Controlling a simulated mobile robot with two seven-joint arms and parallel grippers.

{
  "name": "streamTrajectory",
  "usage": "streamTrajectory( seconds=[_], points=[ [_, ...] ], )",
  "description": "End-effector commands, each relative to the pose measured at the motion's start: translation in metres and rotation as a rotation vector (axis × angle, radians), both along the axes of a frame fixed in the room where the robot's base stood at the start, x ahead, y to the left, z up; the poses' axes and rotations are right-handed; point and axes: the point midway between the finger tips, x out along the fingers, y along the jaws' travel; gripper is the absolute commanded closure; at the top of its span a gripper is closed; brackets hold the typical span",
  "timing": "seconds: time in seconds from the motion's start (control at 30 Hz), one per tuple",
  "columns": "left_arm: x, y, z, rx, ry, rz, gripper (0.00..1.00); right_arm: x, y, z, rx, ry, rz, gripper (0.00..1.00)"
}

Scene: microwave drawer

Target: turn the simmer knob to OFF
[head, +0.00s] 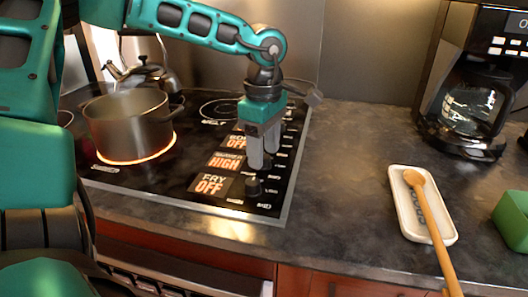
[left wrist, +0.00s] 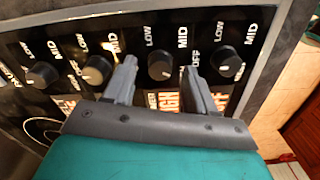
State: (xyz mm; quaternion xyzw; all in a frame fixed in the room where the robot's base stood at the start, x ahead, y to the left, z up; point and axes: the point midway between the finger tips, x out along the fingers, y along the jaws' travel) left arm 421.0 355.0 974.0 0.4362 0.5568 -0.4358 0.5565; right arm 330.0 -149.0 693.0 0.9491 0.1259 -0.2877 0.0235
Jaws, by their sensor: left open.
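The cooktop's control strip shows a display reading HIGH (head: 225,162), with small text above it that appears to say SIMMER. The FRY display (head: 209,186) in front of it reads OFF, and the BOIL display behind reads OFF. My left gripper (head: 264,160) points down over the knob row, open. In the left wrist view, the black knob beside the HIGH display, which I take as the simmer knob (left wrist: 161,66), sits between the two spread fingertips (left wrist: 160,68). I cannot tell whether either finger touches it. My right gripper is not in view.
A grey pot (head: 130,124) stands on a glowing orange burner, with a kettle (head: 150,78) behind. The fry knob (head: 253,185) is close to my gripper. A spoon rest (head: 409,205) with a wooden spoon (head: 431,222) and a coffee maker (head: 470,105) stand right. Counter between is clear.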

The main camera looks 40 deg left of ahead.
Motion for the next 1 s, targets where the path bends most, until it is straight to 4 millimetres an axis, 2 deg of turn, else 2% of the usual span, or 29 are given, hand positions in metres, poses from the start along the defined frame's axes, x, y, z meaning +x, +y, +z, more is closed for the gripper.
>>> streamTrajectory(
  seconds=[0.1,0.37,0.9,1.0],
  points=[
    [-0.0002,-0.0003,-0.0068,-0.001,0.001,0.000,0.44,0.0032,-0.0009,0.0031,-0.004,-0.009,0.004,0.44],
    [-0.0002,-0.0003,-0.0076,-0.001,0.000,0.000,0.44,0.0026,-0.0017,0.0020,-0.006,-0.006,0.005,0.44],
    [-0.0001,-0.0002,-0.0072,-0.001,0.000,0.000,0.93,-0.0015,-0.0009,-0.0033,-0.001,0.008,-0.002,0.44],
    [-0.0001,-0.0002,-0.0071,-0.001,0.000,0.000,1.00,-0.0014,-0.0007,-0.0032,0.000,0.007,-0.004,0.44]
  ],
)
